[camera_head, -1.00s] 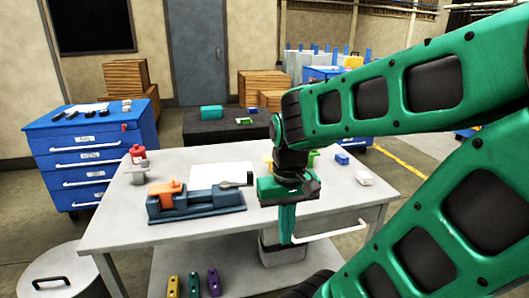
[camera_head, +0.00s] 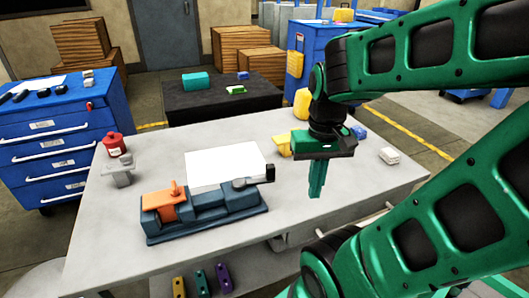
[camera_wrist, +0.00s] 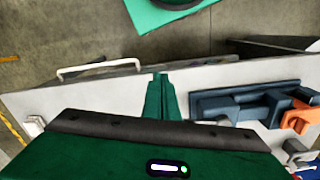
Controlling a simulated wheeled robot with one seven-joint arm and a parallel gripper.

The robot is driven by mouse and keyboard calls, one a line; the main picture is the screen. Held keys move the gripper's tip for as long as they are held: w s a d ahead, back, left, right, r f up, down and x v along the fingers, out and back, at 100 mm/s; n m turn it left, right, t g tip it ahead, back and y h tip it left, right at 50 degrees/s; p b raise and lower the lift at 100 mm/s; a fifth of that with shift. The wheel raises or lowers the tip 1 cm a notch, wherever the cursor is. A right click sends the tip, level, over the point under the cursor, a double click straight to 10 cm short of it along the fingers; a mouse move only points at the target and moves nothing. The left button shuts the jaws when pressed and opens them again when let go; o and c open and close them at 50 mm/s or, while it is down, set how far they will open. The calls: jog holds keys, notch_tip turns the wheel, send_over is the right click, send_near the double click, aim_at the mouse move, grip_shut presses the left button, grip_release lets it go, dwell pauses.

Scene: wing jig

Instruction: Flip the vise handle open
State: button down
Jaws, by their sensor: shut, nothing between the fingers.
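The vise (camera_head: 205,212) is a blue-grey body with an orange jaw part (camera_head: 168,200), lying on the grey table in the head view. The vise also shows at the right of the wrist view (camera_wrist: 240,104), with the handle end (camera_wrist: 226,121) toward my gripper. My gripper (camera_head: 316,194) is green, points down and is right of the handle, apart from it. In the wrist view its fingers (camera_wrist: 160,82) are together with nothing between them.
A white sheet (camera_head: 224,167) lies behind the vise. A white block (camera_head: 389,156) lies at the right.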

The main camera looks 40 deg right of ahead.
jog(key=w+d+r, duration=0.1)
jog(key=w+r, duration=0.1)
jog(key=w, duration=0.6)
jog(key=w+d+r+g, duration=0.1)
jog(key=w+r, duration=0.2)
jog(key=w, duration=0.5)
jog(key=w+d+r+n+g+y, duration=0.1)
jog(key=w+r, duration=0.2)
jog(key=w, duration=0.5)
jog(key=shift+w+d, duration=0.35)
jog(key=s+a+f, duration=0.3)
jog(key=s+f, duration=0.3)
jog(key=f, duration=0.3)
jog(key=shift+f, duration=0.35)
